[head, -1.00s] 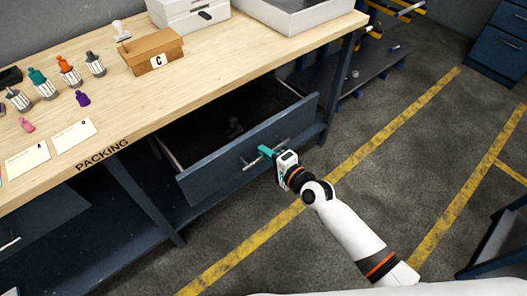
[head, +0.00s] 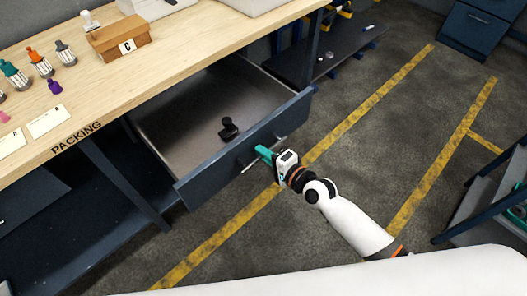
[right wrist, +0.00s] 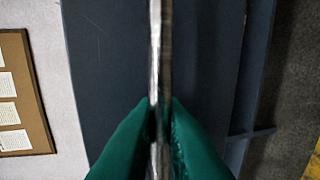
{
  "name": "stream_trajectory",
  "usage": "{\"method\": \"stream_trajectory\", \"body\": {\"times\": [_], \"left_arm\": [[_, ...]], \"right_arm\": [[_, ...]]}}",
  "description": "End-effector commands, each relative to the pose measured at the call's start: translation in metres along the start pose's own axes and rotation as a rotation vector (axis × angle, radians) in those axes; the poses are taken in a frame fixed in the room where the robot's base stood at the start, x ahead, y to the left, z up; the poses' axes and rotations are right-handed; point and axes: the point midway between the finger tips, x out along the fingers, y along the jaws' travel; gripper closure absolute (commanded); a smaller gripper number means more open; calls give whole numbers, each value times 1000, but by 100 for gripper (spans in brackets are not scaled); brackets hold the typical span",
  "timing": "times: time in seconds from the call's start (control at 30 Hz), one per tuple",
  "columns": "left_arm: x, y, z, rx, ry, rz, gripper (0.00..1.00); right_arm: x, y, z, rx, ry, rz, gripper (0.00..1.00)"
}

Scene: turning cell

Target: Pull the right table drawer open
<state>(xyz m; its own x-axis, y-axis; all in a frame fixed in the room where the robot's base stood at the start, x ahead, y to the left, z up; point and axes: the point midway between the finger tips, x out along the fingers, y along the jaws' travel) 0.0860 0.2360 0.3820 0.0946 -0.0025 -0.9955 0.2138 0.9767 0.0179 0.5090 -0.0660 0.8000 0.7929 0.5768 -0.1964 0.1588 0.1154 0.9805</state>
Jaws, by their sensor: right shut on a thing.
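The right table drawer (head: 215,170) is pulled well out from under the bench in the head view, and its grey inside shows. A small black object (head: 229,128) stands in it. My right gripper (head: 264,153) is at the drawer's bar handle (head: 250,166), on the dark blue front. In the right wrist view the green fingers (right wrist: 160,135) are shut on the handle bar (right wrist: 160,60), which runs upright through the picture. My left gripper is not in view.
The packing table's wooden top (head: 150,75) holds several small bottles, cards and a cardboard box (head: 118,38) marked C. Floor with yellow lines is free in front of the drawer. A dark blue rack (head: 490,200) stands at the right edge.

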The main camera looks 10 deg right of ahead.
Motion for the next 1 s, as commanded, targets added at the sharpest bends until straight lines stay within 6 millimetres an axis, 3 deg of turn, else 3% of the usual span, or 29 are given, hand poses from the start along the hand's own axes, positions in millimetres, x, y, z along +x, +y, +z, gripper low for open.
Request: {"method": "stream_trajectory", "body": {"times": [0.13,0.17,0.27,0.63,0.77,1.0], "left_arm": [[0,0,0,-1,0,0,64],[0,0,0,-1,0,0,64],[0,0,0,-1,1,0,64],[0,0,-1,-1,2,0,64],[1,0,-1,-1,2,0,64],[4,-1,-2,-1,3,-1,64]], "right_arm": [[0,0,0,0,-1,-1,100],[0,0,0,0,-1,-1,88],[0,0,0,0,-1,0,73],[-6,-1,0,0,-1,-1,73],[-26,-2,0,-1,0,-3,73],[-78,-2,0,-1,1,-3,73]]}}
